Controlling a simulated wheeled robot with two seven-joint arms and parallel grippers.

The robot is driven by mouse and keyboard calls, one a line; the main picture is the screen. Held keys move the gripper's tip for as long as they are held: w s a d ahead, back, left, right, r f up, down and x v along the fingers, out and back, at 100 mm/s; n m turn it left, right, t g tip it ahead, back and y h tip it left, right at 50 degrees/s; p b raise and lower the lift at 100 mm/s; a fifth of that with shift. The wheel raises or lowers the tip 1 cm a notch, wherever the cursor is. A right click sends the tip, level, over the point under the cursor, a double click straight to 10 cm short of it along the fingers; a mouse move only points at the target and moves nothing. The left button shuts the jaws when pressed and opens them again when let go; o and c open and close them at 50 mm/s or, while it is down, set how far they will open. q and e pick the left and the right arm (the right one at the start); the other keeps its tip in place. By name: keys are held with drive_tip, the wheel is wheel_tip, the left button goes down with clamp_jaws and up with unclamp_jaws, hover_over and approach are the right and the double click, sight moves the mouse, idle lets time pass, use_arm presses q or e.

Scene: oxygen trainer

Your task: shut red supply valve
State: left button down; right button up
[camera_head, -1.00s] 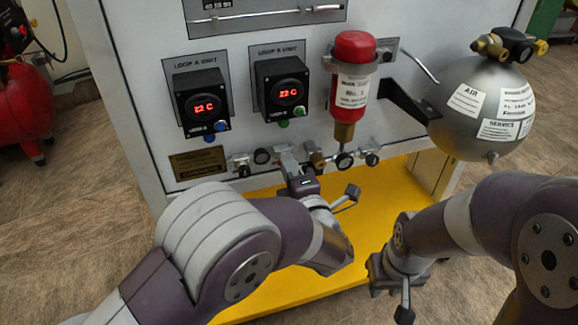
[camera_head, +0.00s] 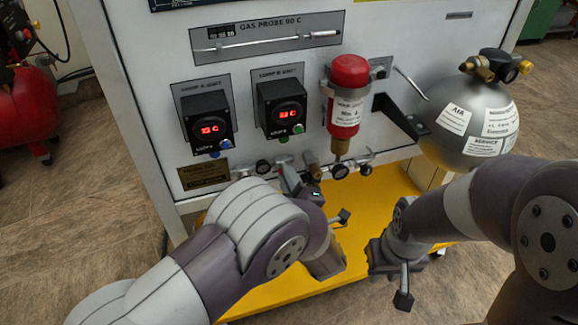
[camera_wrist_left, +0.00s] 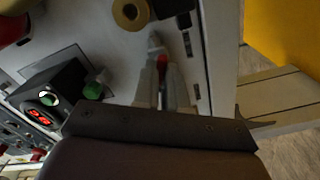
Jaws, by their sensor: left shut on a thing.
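My left gripper (camera_head: 288,176) reaches the row of small valves low on the white panel, below the red cylinder. In the left wrist view its two fingers (camera_wrist_left: 163,80) are close together, with a small red piece, the red supply valve (camera_wrist_left: 162,68), between them. The fingers are shut on it. In the head view the gripper and arm hide this valve.
Two black heater units (camera_head: 207,122) with red displays sit above the valves. A red-capped cylinder (camera_head: 346,100) and a grey air tank (camera_head: 470,125) are to the right. Small gauges (camera_head: 340,171) flank my left gripper.

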use_arm(q)
drive_tip(key=shift+m+p, duration=5.55)
drive_tip(key=shift+m, duration=0.45)
drive_tip(key=shift+f, duration=0.1)
drive_tip(key=c, duration=1.2)
unclamp_jaws()
